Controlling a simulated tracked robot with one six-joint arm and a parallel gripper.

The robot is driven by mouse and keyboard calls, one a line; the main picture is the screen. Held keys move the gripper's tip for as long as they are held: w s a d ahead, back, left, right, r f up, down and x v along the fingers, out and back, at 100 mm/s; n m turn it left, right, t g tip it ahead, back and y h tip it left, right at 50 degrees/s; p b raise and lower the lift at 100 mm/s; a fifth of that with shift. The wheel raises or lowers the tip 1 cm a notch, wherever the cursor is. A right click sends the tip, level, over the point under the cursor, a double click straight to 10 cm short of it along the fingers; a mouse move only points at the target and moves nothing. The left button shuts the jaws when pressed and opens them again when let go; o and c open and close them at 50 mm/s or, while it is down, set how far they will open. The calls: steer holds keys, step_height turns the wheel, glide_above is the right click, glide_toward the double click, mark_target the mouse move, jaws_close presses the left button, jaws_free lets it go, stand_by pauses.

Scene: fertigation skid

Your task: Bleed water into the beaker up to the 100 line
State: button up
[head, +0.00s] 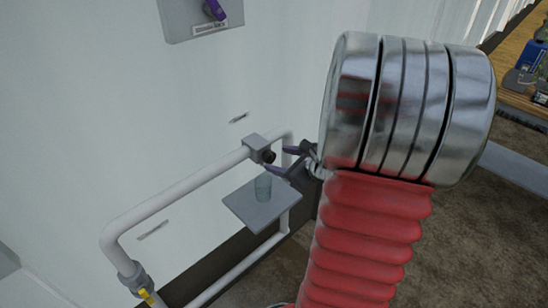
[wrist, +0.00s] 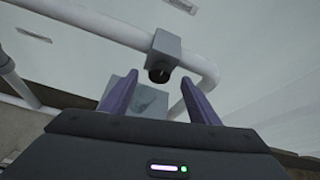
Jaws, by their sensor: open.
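A clear beaker (head: 263,187) stands upright on a small grey shelf (head: 242,210) below the white pipe. Its markings and water level are too small to read. Above it, a grey valve block (head: 257,145) with a dark round knob (head: 269,157) sits on the pipe. The knob also shows in the wrist view (wrist: 159,75), ahead of and between my fingertips. My gripper (head: 285,160) is open and empty, with its purple fingers pointing at the knob, apart from it in the wrist view (wrist: 157,88). The shelf shows partly behind the left finger there (wrist: 150,100).
White pipe (head: 190,187) runs along the pale wall and bends down near the shelf. A yellow-handled valve (head: 145,294) is at the lower left. A grey panel with a purple handle (head: 214,10) is above. My red arm covers the right side. A wooden bench (head: 522,98) holds bottles.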

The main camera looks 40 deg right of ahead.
mark_target(271, 157)
steer(key=shift+x, duration=2.15)
steer(key=shift+c, duration=0.2)
steer(key=c, duration=1.1)
